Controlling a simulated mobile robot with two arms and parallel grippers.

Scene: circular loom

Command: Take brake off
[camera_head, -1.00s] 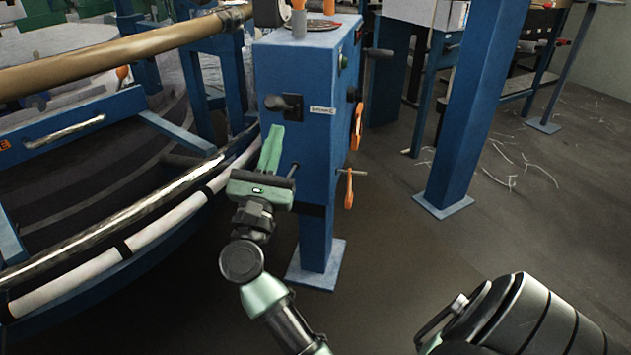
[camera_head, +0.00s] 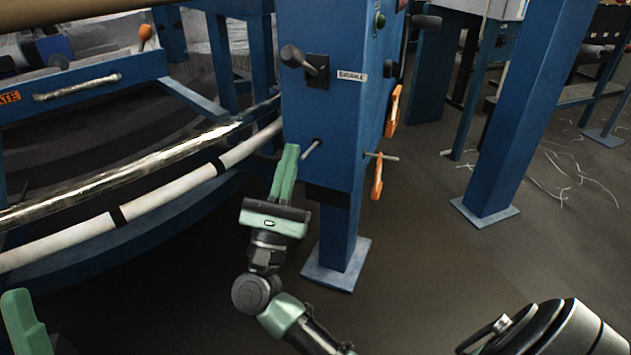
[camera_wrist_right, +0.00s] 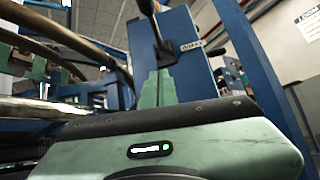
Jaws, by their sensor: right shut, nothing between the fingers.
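The brake lever (camera_head: 293,57), black with a round knob, sticks out of a black plate on the blue control column (camera_head: 325,120), beside a white "BRAKE" label (camera_head: 352,77). The knob end points left and slightly up. My right gripper (camera_head: 288,150) is shut and empty, its green fingers pointing up, below the lever and apart from it. In the right wrist view the lever (camera_wrist_right: 155,28) stands above the fingertips (camera_wrist_right: 158,75). A green part of my left gripper (camera_head: 20,318) shows at the lower left edge; its jaws cannot be made out.
The loom's curved rails (camera_head: 130,205) lie left of the column. A small metal rod (camera_head: 312,148) juts out near my right fingers. Orange handles (camera_head: 394,110) hang on the column's right side. A blue post (camera_head: 510,120) stands at right, with open floor between.

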